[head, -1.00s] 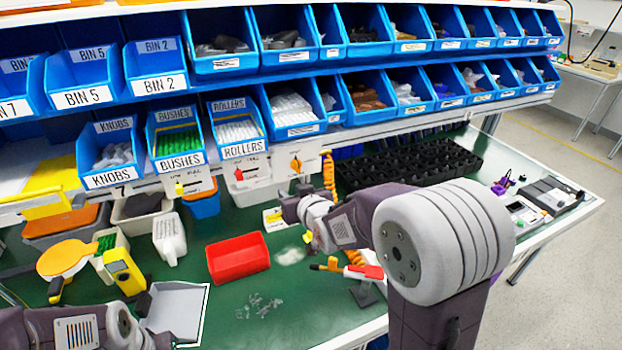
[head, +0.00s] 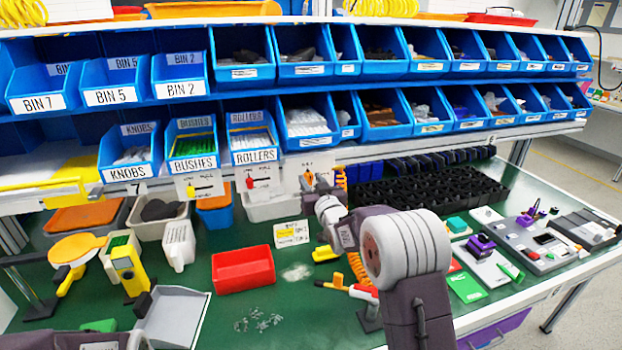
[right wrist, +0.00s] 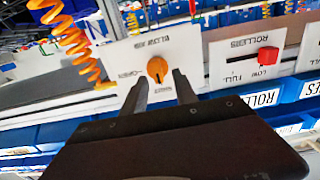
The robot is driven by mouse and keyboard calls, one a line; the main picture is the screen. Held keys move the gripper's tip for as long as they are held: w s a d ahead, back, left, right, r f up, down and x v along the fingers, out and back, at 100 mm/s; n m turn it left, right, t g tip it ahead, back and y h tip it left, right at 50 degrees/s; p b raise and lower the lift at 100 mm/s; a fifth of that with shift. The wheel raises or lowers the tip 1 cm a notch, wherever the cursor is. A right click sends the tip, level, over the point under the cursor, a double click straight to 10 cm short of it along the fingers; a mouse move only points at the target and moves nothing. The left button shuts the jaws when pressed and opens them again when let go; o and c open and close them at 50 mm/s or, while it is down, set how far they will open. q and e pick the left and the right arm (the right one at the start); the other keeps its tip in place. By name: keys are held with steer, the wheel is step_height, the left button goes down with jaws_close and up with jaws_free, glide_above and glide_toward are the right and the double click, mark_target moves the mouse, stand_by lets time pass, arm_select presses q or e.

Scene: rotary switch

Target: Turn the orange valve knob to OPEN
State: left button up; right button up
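The orange valve knob (right wrist: 157,69) sits on a white panel (right wrist: 120,62) in the right wrist view, with small black lettering too blurred to read surely. In the head view the knob (head: 308,178) is small and partly behind my right gripper (head: 318,190). In the right wrist view my right gripper (right wrist: 161,80) is open, its two dark fingers pointing at the panel. The knob shows between and just beyond the fingertips; I cannot tell whether they touch it. Part of my left arm shows at the bottom left of the head view; its gripper does not show.
A red ROLLERS slider (right wrist: 267,56) is beside the knob panel. An orange coiled hose (right wrist: 78,42) hangs on its other side. Blue bins (head: 254,145) line the shelf above. A red tray (head: 243,269) and a black gridded tray (head: 430,185) are on the green bench.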

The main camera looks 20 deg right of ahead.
steer(key=shift+w, duration=0.25)
steer(key=shift+s+d+r, duration=0.1)
jaws_close()
